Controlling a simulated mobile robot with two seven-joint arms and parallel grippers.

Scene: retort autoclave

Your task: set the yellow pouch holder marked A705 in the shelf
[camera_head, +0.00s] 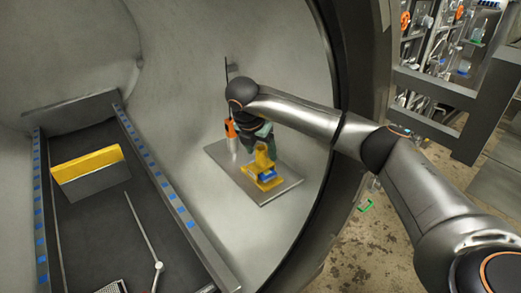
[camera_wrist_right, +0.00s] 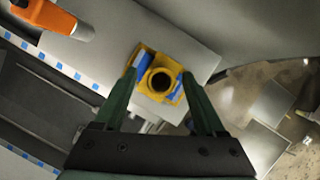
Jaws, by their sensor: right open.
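A yellow holder (camera_head: 264,169) with blue parts stands on a flat grey shelf plate (camera_head: 285,188) at the right inside the round chamber. In the right wrist view the holder (camera_wrist_right: 158,82) shows a dark round opening at its middle. No marking can be read on it. My right gripper (camera_head: 262,143) is over the holder. Its green fingers (camera_wrist_right: 160,79) are spread, one tip on either side of the holder's raised part. I cannot tell whether they touch it. My left gripper is not in view.
A grey block with a yellow top band (camera_head: 88,162) sits on the dark tray at left, between blue-marked rails (camera_head: 160,180). The chamber rim (camera_head: 345,130) is beneath my right arm.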

